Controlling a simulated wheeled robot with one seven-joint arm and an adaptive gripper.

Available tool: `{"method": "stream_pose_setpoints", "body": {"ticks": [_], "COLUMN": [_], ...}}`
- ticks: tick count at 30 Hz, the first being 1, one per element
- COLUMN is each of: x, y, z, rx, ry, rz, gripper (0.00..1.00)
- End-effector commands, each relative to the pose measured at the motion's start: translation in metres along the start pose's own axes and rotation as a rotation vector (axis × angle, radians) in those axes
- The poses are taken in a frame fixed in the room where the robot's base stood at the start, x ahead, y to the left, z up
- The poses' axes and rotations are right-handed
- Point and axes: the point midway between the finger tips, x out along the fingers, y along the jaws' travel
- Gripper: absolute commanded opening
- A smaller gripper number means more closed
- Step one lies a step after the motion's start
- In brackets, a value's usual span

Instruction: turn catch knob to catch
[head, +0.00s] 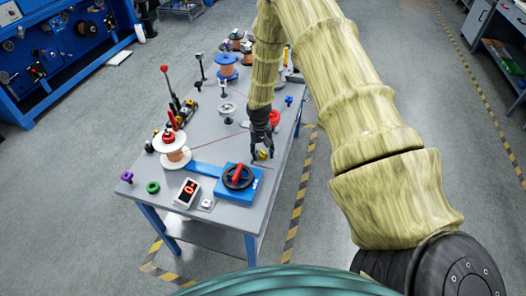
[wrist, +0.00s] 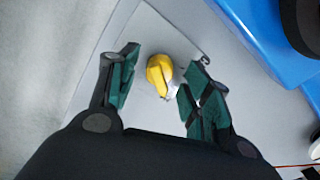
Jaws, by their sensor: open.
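The yellow knob (wrist: 158,72) shows in the wrist view, with a pale metallic part on its right side; I take it to be the catch knob. My gripper (wrist: 158,88) is open, with one finger to the left of the knob and one to the right, both apart from it. In the head view my gripper (head: 262,153) points down over the right edge of the table, and the small yellow knob (head: 263,155) shows between its dark fingers. I cannot tell the height gap between the fingertips and the knob.
A blue unit with a black wheel (head: 238,176) and red handle stands just left of the gripper. Several more spools stand at the back.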

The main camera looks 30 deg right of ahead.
Motion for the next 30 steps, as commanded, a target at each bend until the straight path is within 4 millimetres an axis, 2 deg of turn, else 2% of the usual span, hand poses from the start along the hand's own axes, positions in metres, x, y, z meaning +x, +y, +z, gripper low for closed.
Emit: {"method": "stream_pose_setpoints", "body": {"ticks": [6,14,17,22,30], "x": [0.0077,0.0086,0.0086,0.0085,0.0089], "y": [0.0004,0.0003,0.0004,0.0005,0.0006], "z": [-0.0001,-0.0002,-0.0001,-0.0001,0.0], "rx": [0.0,0.0,0.0,0.0,-0.015], "ry": [0.0,0.001,0.001,0.0,0.001], "rz": [0.0,0.0,0.0,0.0,0.0], "gripper": [0.49,0.49,0.34,0.03,0.03]}}
